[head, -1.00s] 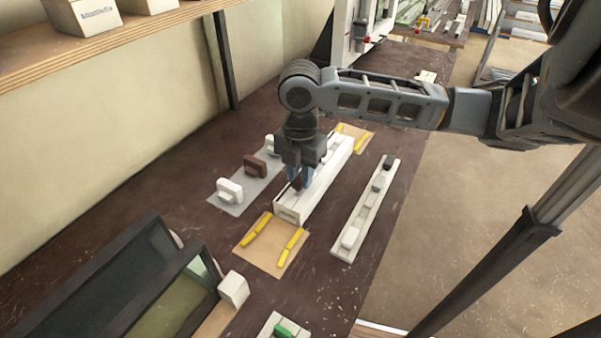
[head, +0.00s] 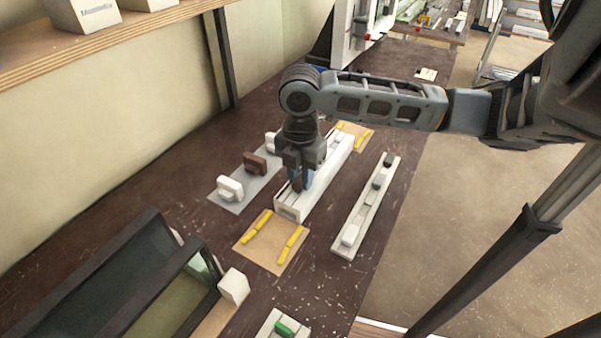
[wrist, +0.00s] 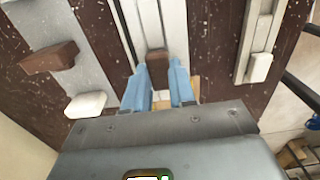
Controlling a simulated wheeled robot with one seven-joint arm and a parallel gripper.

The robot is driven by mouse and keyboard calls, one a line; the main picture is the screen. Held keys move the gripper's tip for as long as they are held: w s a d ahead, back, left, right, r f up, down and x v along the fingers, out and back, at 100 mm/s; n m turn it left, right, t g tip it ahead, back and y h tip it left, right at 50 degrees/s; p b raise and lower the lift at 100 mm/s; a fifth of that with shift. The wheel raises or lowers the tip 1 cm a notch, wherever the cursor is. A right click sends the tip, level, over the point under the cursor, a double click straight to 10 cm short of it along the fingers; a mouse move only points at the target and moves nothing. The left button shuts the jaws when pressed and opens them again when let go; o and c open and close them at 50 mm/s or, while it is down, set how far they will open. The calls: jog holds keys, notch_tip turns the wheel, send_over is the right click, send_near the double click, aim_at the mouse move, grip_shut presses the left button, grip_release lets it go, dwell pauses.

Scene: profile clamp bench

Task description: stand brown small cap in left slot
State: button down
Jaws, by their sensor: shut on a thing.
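My gripper (head: 298,184) is over the near end of the white profile (head: 323,186). In the wrist view its blue fingers (wrist: 159,92) are shut on a small brown cap (wrist: 157,66), which stands upright between them at the profile's channel. I cannot tell whether the cap touches the channel floor. In the head view the cap is largely hidden by the fingers. The left slot is not clearly marked in either view.
A grey strip (head: 241,202) to the left carries white caps and a larger brown cap (head: 255,164). A rail (head: 346,253) with several small blocks lies to the right. A tan mat (head: 266,257) with yellow strips lies in front.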

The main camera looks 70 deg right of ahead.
jog(key=c, duration=0.8)
grip_release()
jog(key=shift+c, duration=0.2)
jog(key=shift+r, duration=4)
